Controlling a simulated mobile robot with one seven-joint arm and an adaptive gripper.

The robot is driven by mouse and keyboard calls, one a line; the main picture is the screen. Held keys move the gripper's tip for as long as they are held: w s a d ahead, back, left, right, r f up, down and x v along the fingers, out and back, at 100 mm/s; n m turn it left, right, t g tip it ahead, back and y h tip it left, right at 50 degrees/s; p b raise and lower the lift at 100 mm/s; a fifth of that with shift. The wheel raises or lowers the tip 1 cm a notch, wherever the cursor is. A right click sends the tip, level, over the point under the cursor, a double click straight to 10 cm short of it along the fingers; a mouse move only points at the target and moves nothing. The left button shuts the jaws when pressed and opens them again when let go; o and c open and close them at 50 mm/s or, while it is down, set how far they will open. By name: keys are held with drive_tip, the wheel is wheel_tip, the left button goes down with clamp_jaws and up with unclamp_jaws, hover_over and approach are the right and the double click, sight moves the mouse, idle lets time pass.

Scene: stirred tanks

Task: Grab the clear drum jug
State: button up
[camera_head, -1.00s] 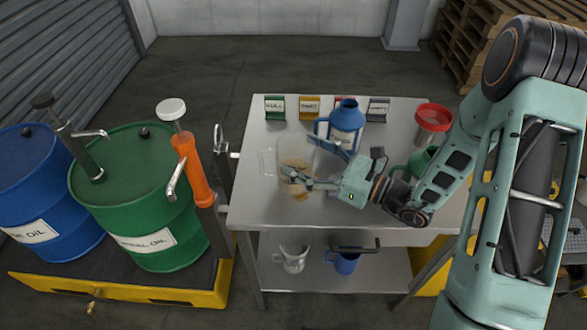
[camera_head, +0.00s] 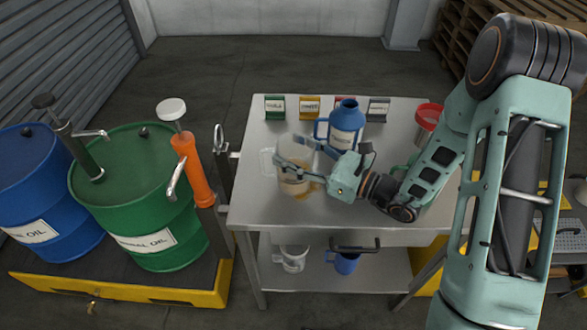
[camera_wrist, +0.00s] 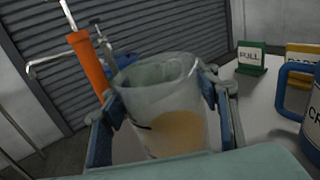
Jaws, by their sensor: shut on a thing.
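The clear drum jug (camera_head: 293,180) stands on the steel table, left of its middle, with its handle to the left. It is see-through and holds some yellowish liquid low inside. My gripper (camera_head: 294,168) reaches it from the right, with one finger on each side of its body. In the wrist view the jug (camera_wrist: 165,105) fills the space between the fingers of my gripper (camera_wrist: 165,100), and its open rim is at the top. My gripper is shut on the jug. Whether its base touches the table cannot be told.
A blue jug (camera_head: 346,128) stands close behind my gripper. A red container (camera_head: 428,118) is at the table's right. Small label stands (camera_head: 275,108) line the back edge. A green drum (camera_head: 138,195) with an orange pump (camera_head: 192,170) stands left of the table (camera_head: 250,205).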

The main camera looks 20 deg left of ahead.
drive_tip(key=c, duration=0.4)
drive_tip(key=shift+o, duration=0.2)
drive_tip(key=shift+r, duration=0.15)
drive_tip(key=shift+r, duration=0.5)
wheel_tip(320, 180, up, 2)
drive_tip(key=shift+r+p, duration=0.25)
drive_tip(key=shift+p, duration=0.1)
drive_tip(key=s+d+r+p, duration=0.3)
drive_tip(key=s+r+p, duration=0.1)
drive_tip(key=s+p, duration=0.2)
drive_tip(key=s+d+r+p, duration=0.2)
drive_tip(key=s+r+p, duration=0.3)
drive_tip(key=p, duration=0.4)
drive_tip(key=shift+s+d+r, duration=0.15)
drive_tip(key=shift+s+d, duration=0.25)
drive_tip(key=shift+s, duration=0.5)
